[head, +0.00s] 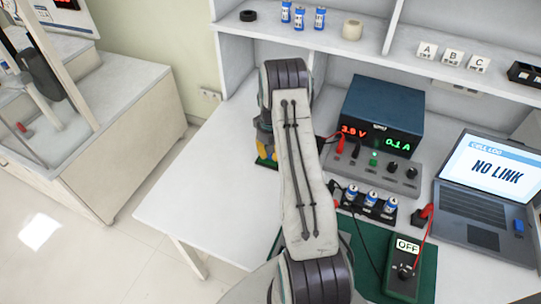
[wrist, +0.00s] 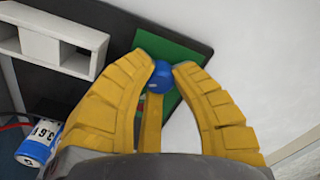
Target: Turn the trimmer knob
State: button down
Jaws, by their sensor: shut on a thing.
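The trimmer knob is a small blue round knob (wrist: 160,77) on a green board (wrist: 186,60), between the yellow fingertips in the wrist view. My gripper (wrist: 162,74) is shut on this knob. In the head view my gripper (head: 264,150) is low at the back of the table, mostly hidden behind my arm. A small green edge of the board (head: 262,164) shows under it there. The knob itself is hidden in the head view, and I cannot tell which way it is turned.
Several cells sit in a black holder (head: 388,217). A meter (head: 402,266) reads OFF on a green mat. A laptop (head: 487,190) shows NO LINK. The table's left part (head: 195,190) is clear.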

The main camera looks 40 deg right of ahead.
jog(key=shift+n+b, duration=0.4)
jog(key=shift+n, duration=0.3)
jog(key=shift+f, duration=0.1)
jog(key=c, duration=1)
grip_release()
jog(key=shift+c, duration=0.2)
notch_tip(320, 180, up, 12)
